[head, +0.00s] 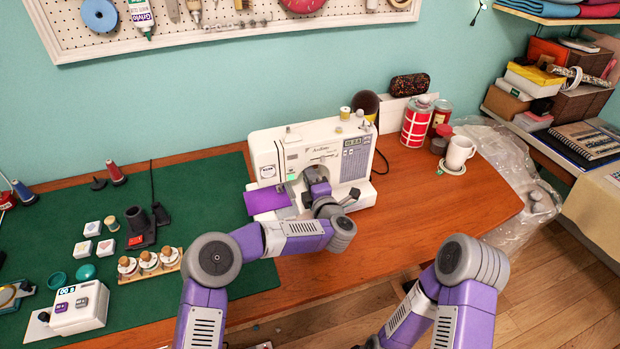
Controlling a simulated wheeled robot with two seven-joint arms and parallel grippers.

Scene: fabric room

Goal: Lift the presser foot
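A white sewing machine (352,165) stands on the wooden table, at the edge of a green mat. A purple piece of fabric (262,200) lies at the left of its base. My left gripper (318,186) is in front of the needle area, under the machine's arm. The gripper and wrist hide the presser foot and its lever. I cannot make out the fingertips, or whether they touch the machine. My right arm shows at the lower right, bent downward; its gripper is not in view.
A white mug (458,153) and a red-white canister (416,122) stand right of the machine. The table (430,215) right of the machine's front is clear.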

